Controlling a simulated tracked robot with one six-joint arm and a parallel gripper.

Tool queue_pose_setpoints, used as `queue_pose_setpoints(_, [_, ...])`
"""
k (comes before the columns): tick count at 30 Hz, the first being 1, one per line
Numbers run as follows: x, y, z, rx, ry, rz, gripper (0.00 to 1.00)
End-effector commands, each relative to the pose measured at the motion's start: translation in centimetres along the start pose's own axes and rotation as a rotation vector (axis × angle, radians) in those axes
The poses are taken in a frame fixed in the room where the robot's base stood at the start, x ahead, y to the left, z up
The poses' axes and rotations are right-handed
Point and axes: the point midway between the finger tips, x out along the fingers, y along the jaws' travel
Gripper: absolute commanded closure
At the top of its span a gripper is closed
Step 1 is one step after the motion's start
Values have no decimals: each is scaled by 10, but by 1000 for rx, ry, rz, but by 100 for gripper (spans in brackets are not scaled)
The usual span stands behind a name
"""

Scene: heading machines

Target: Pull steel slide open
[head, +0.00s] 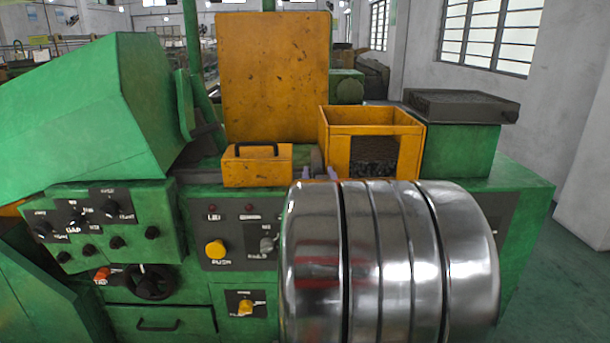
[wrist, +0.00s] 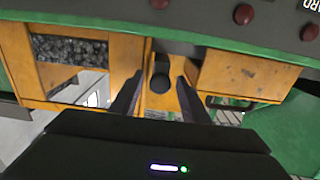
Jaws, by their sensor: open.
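In the wrist view my gripper (wrist: 161,76) is open, with one dark finger on each side of a dark round knob (wrist: 160,80). The knob stands on a narrow orange part between the open-fronted orange box and the small orange box with a handle. I cannot tell whether the fingers touch the knob. In the head view my gripper (head: 320,173) shows only as small pale fingertips behind my shiny arm. I cannot clearly make out the steel slide itself; a small bright metal patch shows below the knob in the wrist view.
The open-fronted orange box (head: 372,120) holds dark small pieces. The small orange box (head: 257,165) has a black handle. A tall orange panel (head: 275,75) stands behind. Green control panels (head: 112,225) with knobs are at the left. Floor is free at the far right.

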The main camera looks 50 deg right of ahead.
Motion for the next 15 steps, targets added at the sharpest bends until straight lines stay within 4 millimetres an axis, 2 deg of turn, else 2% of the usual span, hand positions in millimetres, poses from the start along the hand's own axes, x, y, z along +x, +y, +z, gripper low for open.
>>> queue_pose_setpoints(11, [6,0,0,0,0,1,58])
queue_pose_setpoints(15, [6,1,0,0,0,1,66])
